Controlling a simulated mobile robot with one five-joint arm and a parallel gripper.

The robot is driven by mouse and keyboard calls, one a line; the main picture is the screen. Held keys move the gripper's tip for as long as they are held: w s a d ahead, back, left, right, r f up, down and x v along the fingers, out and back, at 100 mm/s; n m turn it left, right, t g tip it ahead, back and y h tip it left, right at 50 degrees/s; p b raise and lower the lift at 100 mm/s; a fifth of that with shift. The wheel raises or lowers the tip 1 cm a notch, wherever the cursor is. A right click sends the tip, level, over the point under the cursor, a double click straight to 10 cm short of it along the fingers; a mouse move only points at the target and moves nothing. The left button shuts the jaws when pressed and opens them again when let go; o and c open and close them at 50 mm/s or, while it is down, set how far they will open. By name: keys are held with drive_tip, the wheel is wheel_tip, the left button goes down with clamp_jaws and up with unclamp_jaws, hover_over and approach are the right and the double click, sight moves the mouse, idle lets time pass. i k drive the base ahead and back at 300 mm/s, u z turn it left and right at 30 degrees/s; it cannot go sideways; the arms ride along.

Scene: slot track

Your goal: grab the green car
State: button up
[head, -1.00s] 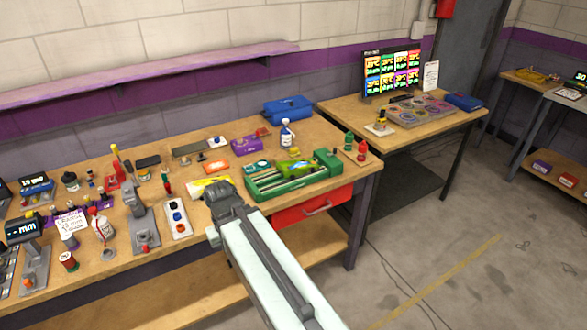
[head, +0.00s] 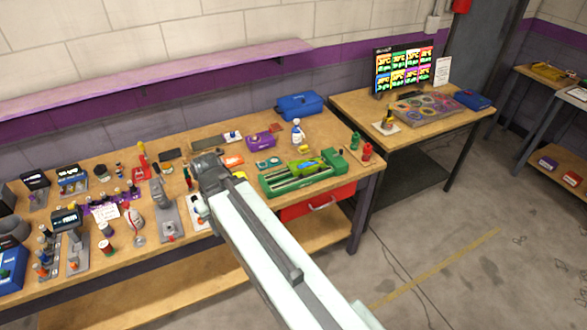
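What looks like the green car (head: 302,166), small and bright green, sits on or at the back of a green tray-like device (head: 275,186) near the right end of the workbench. At this size I cannot tell whether it rests on the device or just behind it. My gripper (head: 207,166) is above the bench, left of the car and the device. My arm runs up from the lower right and hides part of the bench. The fingers are too small and dark to show whether they are open or shut.
A white bottle (head: 297,133), a purple box (head: 261,141) and a blue case (head: 300,106) stand behind the car. Red and green bottles (head: 367,151) stand at the bench's right end. Tools and spools crowd the left. A second table (head: 345,104) holds a monitor (head: 404,68).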

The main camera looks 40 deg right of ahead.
sight(302, 168)
drive_tip(key=u, duration=0.25)
drive_tip(key=i, duration=0.25)
drive_tip(key=z, duration=2.05)
drive_tip(key=i, duration=0.85)
drive_tip(key=u, duration=3.2)
